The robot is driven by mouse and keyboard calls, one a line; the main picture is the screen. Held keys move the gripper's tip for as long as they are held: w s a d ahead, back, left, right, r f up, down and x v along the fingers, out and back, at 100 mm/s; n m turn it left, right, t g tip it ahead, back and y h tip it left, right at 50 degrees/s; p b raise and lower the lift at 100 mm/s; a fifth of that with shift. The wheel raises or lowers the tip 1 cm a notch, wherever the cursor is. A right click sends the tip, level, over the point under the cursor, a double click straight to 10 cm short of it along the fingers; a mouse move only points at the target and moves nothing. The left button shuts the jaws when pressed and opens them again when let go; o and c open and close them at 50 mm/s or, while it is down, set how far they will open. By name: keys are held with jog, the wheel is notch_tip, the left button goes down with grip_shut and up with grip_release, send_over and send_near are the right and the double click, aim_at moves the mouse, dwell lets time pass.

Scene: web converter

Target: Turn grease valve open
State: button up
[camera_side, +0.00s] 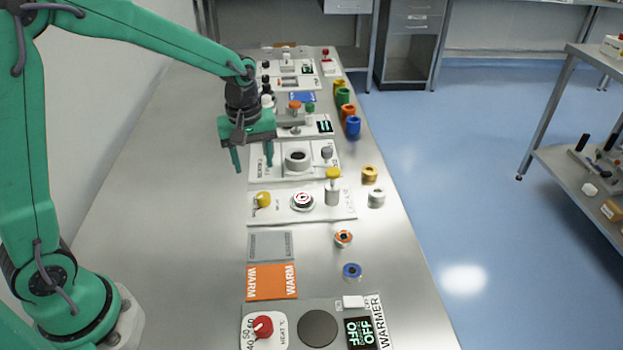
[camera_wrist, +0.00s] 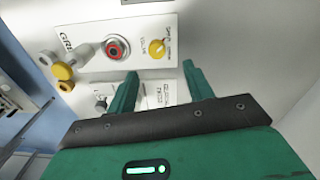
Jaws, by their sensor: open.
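The grease panel (camera_side: 318,214) is a white plate on the table. Its yellow valve knob (camera_side: 263,200) is at the left end, with a dark pointer mark. In the wrist view the yellow knob (camera_wrist: 157,48) has small labels around it, too small to read surely. My gripper (camera_side: 253,167) is open and empty, above the table and behind the grease panel in the side view, apart from the knob. In the wrist view the knob shows beyond and between my two green fingertips (camera_wrist: 160,70).
The same panel bears a red-ringed round fitting (camera_side: 302,201) and a grey post with a yellow cap (camera_side: 333,185). Another white panel with a grey ring (camera_side: 298,159) is close to my fingers. Loose rings (camera_side: 370,175) lie along the right. The table left of the panels is bare.

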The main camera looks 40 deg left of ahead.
aim_at(263, 196)
jog(key=shift+w+f+n+g, duration=0.15)
jog(key=shift+w+f+n, duration=0.25)
jog(key=shift+f, duration=0.4)
jog(key=shift+w+f+n+g, duration=0.2)
jog(key=shift+w+f, duration=0.25)
jog(key=shift+f, duration=0.3)
jog(key=shift+f, duration=0.1)
jog(key=shift+f, duration=3.75)
jog(key=c, duration=1)
